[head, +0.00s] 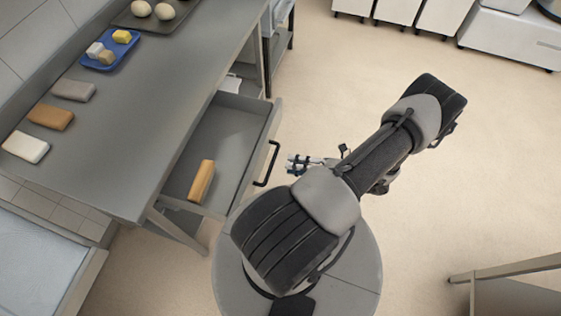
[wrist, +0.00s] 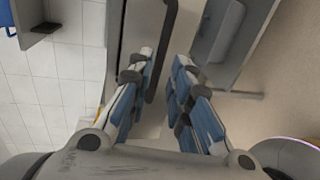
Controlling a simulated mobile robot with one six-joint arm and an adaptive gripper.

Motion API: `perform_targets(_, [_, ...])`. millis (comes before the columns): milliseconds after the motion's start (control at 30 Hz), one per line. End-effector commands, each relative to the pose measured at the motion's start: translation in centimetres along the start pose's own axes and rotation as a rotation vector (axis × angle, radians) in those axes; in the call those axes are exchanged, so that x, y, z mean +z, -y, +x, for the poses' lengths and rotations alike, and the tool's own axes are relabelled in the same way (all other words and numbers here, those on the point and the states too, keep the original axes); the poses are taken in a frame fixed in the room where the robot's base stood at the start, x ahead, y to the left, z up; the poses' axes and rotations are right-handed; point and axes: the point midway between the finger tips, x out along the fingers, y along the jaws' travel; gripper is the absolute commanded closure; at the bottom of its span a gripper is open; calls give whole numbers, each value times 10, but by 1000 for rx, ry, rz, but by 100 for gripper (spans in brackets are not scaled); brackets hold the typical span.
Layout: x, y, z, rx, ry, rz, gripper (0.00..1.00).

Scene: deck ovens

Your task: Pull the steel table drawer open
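The steel table (head: 130,110) has its drawer (head: 232,135) standing pulled out, with the grey inside showing. A tan, wood-coloured block (head: 201,181) lies in the drawer. The dark bar handle (head: 267,165) is on the drawer's front; it also shows in the wrist view as a dark bar (wrist: 161,50) near the fingertips. My gripper (head: 290,163) is just right of the handle in the head view, with a small gap between them. In the wrist view my gripper (wrist: 166,62) has its two fingers apart and nothing is held between them.
Several coloured blocks, a blue tray (head: 110,61) and a dark baking tray (head: 178,27) with pale dough balls are on the tabletop. White cabinets (head: 420,14) stand at the back. A table corner (head: 510,268) is at lower right.

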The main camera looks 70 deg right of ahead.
Motion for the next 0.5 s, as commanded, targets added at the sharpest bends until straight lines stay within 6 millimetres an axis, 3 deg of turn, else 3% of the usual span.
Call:
perform_targets(200, [1,0,-30,-1,2,-1,81])
perform_targets(500, [0,0,-36,1,0,0,81])
